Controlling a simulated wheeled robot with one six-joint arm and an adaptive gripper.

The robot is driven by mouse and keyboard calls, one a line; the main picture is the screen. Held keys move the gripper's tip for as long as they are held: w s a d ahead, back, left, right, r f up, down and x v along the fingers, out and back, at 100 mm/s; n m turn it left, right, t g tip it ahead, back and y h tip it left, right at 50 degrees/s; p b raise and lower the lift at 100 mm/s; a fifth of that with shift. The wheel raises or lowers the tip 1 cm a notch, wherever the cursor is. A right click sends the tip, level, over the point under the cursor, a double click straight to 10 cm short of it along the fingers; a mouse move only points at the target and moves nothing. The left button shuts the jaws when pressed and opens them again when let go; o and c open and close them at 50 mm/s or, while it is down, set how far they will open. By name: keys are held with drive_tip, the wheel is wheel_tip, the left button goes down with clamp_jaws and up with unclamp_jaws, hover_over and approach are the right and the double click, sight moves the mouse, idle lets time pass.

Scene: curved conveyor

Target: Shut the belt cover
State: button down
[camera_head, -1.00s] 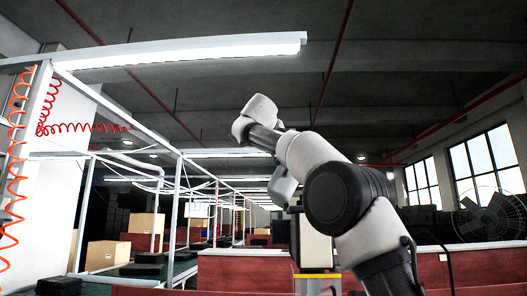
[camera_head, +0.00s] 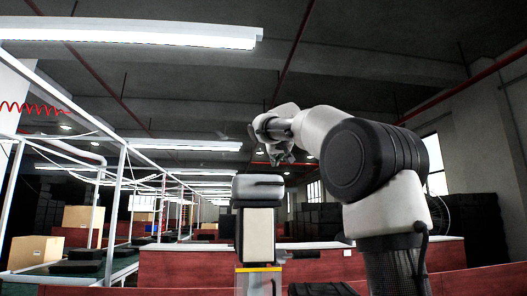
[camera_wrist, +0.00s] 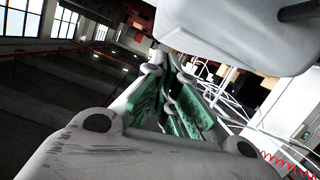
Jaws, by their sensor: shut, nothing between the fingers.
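My gripper (camera_head: 279,152) hangs under my wrist in the head view, above and a little right of a pale upright box (camera_head: 259,238). In the wrist view my gripper (camera_wrist: 172,75) shows green-lined fingers drawn together with nothing between them. A grey rounded slab (camera_head: 258,187) lies about level on top of the pale box. It may be the belt cover, but I cannot be sure. My gripper appears apart from it, though depth is hard to judge. No belt surface is clearly visible.
A red partition with a pale top (camera_head: 190,262) runs behind the box. Cartons (camera_head: 36,252) and white frames (camera_head: 118,195) stand at the left. Dark stacked goods (camera_head: 470,225) stand at the right. The space above the slab looks open.

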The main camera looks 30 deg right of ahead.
drive_tip(key=shift+s+d+f+m+y, duration=0.2)
drive_tip(key=shift+d+f+m, duration=0.2)
drive_tip(key=shift+d+f, duration=0.3)
drive_tip(key=shift+s+d+f+m+y, duration=0.15)
drive_tip(key=shift+d+f+m, duration=0.3)
drive_tip(key=shift+f, duration=0.35)
drive_tip(key=v, duration=1.2)
drive_tip(key=shift+s+f, duration=0.1)
